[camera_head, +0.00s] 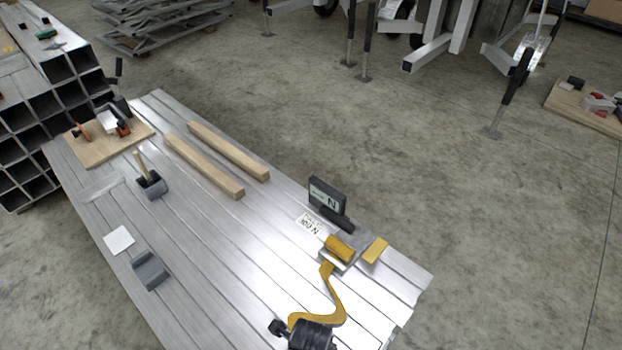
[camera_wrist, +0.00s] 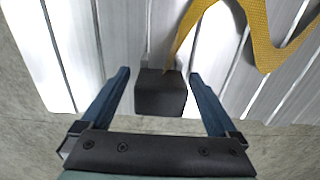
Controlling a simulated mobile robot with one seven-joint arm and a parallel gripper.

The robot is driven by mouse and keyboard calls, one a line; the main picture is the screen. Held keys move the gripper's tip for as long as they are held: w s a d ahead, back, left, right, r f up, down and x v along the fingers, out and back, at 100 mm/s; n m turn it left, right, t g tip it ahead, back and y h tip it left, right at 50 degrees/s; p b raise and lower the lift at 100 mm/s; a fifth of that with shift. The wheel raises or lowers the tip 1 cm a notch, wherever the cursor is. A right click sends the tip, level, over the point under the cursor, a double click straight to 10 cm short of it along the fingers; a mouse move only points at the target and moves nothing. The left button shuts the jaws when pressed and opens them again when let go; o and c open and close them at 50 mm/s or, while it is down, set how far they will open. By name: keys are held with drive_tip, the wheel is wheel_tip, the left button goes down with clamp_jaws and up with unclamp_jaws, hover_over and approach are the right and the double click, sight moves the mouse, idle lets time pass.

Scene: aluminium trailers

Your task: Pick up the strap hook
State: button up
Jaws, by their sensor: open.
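A yellow strap (camera_head: 336,302) curves over the ribbed aluminium deck toward its near edge; it also shows in the wrist view (camera_wrist: 262,35). In the wrist view its end meets a dark grey block (camera_wrist: 160,97), which looks like the strap hook, at the deck edge. My gripper (camera_wrist: 160,73) is open, with one blue finger on each side of the block. Gaps show between fingers and block, so it is not gripped. In the head view, dark parts at the bottom (camera_head: 308,335) seem to be my gripper and hide the strap's end.
A ratchet with a yellow roll (camera_head: 340,248) and a dark display box (camera_head: 327,195) sit on the deck (camera_head: 220,240). Two wooden bars (camera_head: 204,166), a grey holder (camera_head: 151,271) and a wooden board (camera_head: 90,150) lie farther left. Concrete floor surrounds the deck.

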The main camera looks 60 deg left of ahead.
clamp_jaws()
idle(0.3)
drive_tip(key=shift+r, duration=0.15)
